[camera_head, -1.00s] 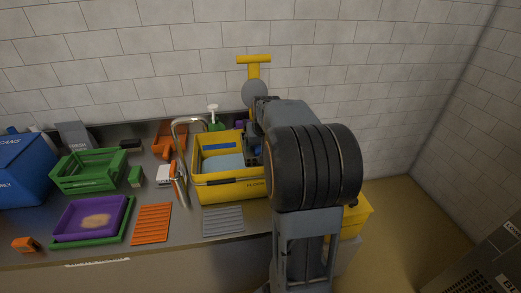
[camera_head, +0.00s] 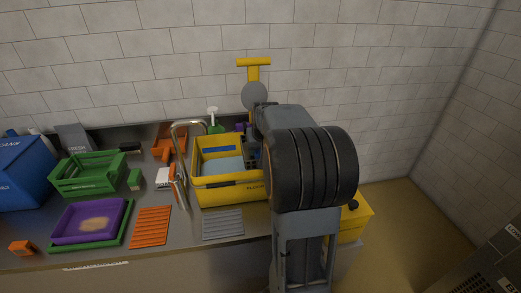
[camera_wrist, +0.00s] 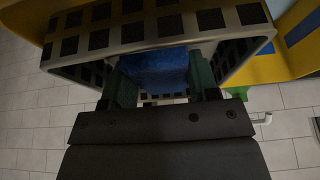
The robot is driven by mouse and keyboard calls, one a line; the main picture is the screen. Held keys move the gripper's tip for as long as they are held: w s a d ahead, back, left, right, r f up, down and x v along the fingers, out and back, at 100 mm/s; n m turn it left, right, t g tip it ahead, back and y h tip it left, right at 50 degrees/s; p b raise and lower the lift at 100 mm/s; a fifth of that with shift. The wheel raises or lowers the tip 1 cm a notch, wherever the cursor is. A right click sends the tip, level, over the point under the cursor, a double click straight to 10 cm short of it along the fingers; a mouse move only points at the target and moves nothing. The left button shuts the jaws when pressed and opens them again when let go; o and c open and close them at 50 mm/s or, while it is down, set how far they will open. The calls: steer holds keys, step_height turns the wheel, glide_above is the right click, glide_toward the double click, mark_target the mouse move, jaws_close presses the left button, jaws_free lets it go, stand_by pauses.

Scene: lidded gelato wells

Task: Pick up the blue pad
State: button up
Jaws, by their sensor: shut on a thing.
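The blue pad (camera_wrist: 155,68) shows in the wrist view between the two green fingers of my gripper (camera_wrist: 161,80). The gripper is shut on it. The pad is at a grey holder (camera_wrist: 190,22) with square dark holes, whose rim passes across the view around the pad and fingers. I cannot tell whether the pad touches the holder. In the head view my arm hides most of the gripper and the pad, at the right side of the yellow bucket (camera_head: 228,191).
A tap (camera_head: 174,150) arches at the bucket's left. A green crate (camera_head: 88,178), a purple tray (camera_head: 70,226), an orange ribbed mat (camera_head: 151,227) and a grey ribbed mat (camera_head: 222,225) lie on the counter. A tiled wall (camera_head: 130,60) stands behind.

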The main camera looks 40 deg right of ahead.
steer(key=shift+r, duration=0.1)
steer(key=shift+r, duration=0.65)
steer(key=s+a+r+p, duration=0.2)
steer(key=s+r, duration=0.3)
steer(key=s, duration=0.1)
steer(key=s+a+r+p, duration=0.2)
steer(key=s+a+r, duration=0.1)
steer(key=s+r, duration=0.3)
steer(key=shift+s+a+r, duration=0.25)
steer(key=shift+s+a, duration=0.1)
steer(key=shift+s, duration=0.05)
